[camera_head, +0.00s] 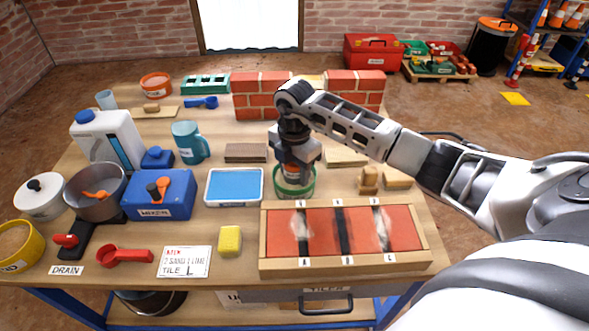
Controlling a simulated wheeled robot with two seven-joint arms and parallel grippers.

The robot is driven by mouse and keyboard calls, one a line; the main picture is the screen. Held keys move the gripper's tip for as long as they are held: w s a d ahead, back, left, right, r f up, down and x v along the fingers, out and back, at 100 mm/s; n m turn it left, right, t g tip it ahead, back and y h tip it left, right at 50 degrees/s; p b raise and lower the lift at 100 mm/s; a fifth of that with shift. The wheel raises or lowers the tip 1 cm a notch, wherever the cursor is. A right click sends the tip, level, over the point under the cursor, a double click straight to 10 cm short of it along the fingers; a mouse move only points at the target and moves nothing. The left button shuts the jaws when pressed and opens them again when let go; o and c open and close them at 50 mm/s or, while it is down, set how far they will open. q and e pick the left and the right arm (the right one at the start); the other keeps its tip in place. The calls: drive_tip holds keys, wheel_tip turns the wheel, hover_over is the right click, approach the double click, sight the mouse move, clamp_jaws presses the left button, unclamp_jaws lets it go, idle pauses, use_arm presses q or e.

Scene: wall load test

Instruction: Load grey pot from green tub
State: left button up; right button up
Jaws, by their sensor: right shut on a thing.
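The grey pot (112,207) is a round metal pan with a black handle at the left of the table, and an orange tool lies in it. The green tub (308,187) stands right of the blue tray, behind the framed red panel. My right gripper (293,166) points down over the tub. It is shut on an orange-brown thing at the tub's mouth, mostly hidden by the gripper. I cannot tell how deep this thing sits or what is inside the tub. My left gripper is not in view.
A framed red panel (345,264) lies in front of the tub. Brick blocks (262,107) stand behind.

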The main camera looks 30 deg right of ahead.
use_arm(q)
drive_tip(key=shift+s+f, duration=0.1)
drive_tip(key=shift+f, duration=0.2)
use_arm(e)
drive_tip(key=shift+f, duration=0.4)
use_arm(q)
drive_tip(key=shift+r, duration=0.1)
use_arm(e)
drive_tip(key=shift+f, duration=0.1)
idle(1.2)
